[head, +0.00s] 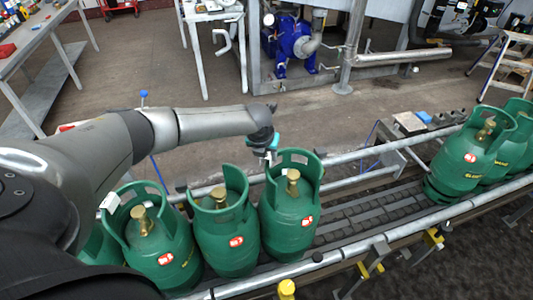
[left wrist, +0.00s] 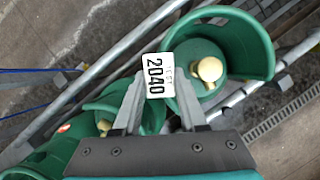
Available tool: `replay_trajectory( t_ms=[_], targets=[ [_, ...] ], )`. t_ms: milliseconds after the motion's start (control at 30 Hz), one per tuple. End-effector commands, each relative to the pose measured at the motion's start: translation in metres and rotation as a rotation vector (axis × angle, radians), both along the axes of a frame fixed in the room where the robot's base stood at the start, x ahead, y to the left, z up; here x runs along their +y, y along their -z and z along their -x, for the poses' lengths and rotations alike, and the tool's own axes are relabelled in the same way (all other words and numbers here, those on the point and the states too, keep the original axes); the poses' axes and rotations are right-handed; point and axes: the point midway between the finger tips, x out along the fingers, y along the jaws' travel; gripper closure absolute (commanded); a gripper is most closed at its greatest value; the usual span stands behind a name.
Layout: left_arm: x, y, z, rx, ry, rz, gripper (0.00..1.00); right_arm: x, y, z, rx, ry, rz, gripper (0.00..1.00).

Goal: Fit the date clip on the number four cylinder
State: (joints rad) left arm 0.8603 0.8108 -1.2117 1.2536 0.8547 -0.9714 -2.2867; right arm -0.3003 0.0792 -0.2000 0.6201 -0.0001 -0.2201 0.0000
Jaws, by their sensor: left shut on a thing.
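Green gas cylinders with brass valves and tall collars stand in a row on the conveyor; their red labels are too small to read, so I cannot tell which is number four. My left gripper (head: 266,150) is beside the collar of the rightmost cylinder (head: 290,215) of the near group. In the left wrist view, my left gripper (left wrist: 157,115) is shut on a white date clip (left wrist: 160,76) printed 2040. The clip overlaps the left edge of a green collar (left wrist: 262,50) there; I cannot tell whether they touch. My right gripper is out of view.
Two more near cylinders (head: 227,235) (head: 162,250) stand to the left, with another partly hidden. More cylinders (head: 463,160) stand further right along the conveyor, after bare rollers (head: 365,215). Metal rails (head: 430,227) run along both sides.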

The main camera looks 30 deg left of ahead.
Motion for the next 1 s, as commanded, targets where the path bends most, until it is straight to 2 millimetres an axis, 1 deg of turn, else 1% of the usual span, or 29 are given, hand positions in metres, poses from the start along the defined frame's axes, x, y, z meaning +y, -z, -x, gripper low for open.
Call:
replay_trajectory(
  t_ms=[1000],
  targets=[
    [0.0,0.027,0.0,0.0,0.0,0.0,1.0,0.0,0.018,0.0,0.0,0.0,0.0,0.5]
  ],
)
